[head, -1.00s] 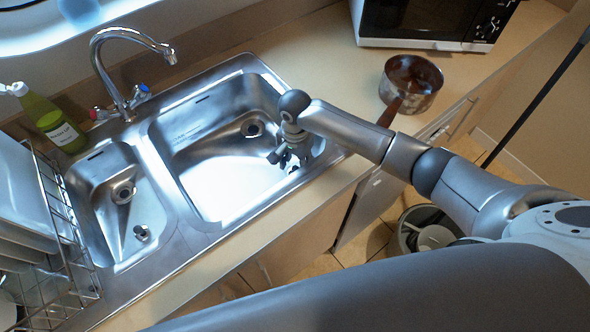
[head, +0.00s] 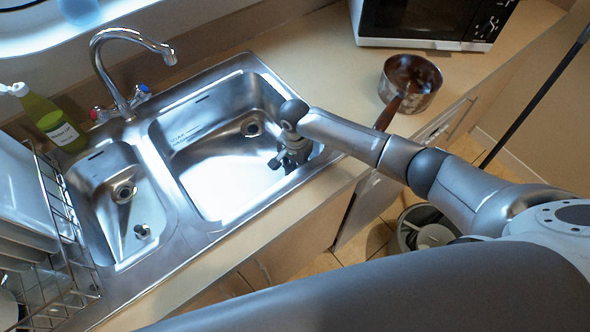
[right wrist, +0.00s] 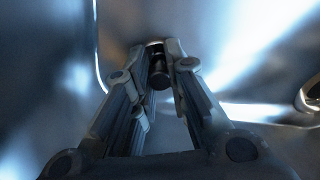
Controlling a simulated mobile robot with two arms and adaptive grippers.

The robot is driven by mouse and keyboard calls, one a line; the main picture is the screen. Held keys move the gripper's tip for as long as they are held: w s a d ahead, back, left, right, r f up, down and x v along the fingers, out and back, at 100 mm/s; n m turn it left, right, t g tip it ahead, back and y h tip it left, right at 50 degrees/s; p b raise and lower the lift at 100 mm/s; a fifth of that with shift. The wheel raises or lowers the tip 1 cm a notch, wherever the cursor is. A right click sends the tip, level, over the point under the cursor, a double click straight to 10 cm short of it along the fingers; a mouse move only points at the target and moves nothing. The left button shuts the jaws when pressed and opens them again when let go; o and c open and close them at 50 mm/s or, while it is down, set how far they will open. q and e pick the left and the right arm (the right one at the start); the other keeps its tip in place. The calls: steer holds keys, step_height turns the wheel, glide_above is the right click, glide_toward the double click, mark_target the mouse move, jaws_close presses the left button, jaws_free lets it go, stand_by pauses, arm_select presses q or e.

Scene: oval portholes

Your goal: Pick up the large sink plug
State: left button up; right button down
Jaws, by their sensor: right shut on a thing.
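My right gripper (head: 283,164) reaches down into the right end of the large basin (head: 215,180). In the right wrist view its two fingers (right wrist: 160,52) have come together at their tips around a small dark piece, the large sink plug (right wrist: 158,78). Only part of the plug shows between the fingers, and in the head view the gripper hides it. I cannot tell whether it still touches the basin floor. A smaller plug (head: 142,231) sits in the small basin (head: 112,205) on the left. My left gripper is not in view.
The tap (head: 125,70) arches behind the basins. A green soap bottle (head: 55,125) and a dish rack (head: 62,235) stand at the left. A saucepan (head: 410,82) sits on the counter, near a microwave (head: 428,25). The basin walls surround my right gripper.

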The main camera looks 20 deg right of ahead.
mark_target(295, 167)
step_height(295, 167, up, 10)
steer(key=shift+b, duration=0.35)
stand_by(0.6)
